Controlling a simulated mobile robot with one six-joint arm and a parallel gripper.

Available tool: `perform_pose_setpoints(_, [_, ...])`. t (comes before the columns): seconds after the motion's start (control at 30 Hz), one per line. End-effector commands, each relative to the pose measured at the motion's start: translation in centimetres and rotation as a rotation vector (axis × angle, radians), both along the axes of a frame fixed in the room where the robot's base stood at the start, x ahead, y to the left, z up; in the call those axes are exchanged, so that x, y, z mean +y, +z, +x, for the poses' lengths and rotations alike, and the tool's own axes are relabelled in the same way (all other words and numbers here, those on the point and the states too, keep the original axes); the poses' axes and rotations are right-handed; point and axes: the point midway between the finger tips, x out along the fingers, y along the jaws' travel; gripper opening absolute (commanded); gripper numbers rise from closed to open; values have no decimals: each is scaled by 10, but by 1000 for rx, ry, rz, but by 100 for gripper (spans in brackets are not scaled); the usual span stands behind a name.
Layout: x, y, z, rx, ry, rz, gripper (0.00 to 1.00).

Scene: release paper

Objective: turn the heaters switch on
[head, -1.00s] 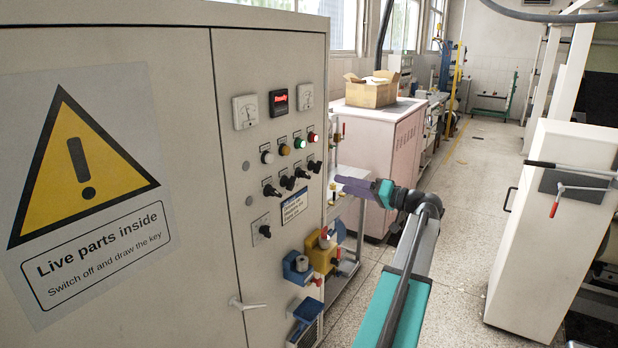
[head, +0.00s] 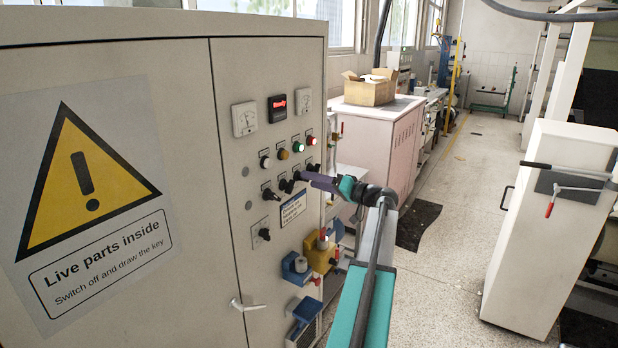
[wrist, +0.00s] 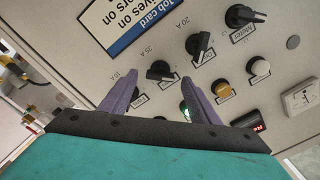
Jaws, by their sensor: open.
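The control panel (head: 262,120) on a pale cabinet carries a row of black rotary switches. I cannot make out which is labelled heaters. In the wrist view one black switch (wrist: 160,70) lies just ahead of the gap between my fingers. Another black switch (wrist: 201,47) is to its right, and a switch marked Meter (wrist: 244,16) is further right. My gripper (head: 301,177) is open and empty, its purple fingers close to the panel at the row's right part. It also shows in the wrist view (wrist: 155,88). I cannot tell whether it touches a switch.
An orange lamp (wrist: 223,89) and a white lamp (wrist: 258,66) sit near the switches. A blue-headed job card (wrist: 130,22) is on the panel. Below are a yellow fitting (head: 320,257) and a door handle (head: 247,305).

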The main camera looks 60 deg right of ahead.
Motion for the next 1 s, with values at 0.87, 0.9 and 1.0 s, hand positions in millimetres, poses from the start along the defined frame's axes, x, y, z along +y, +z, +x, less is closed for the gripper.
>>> perform_pose_setpoints(0.87, [0,0,22,0,1,0,15])
perform_pose_setpoints(0.9, [1,0,22,0,1,0,15])
perform_pose_setpoints(1.0, [1,0,22,0,1,4,15])
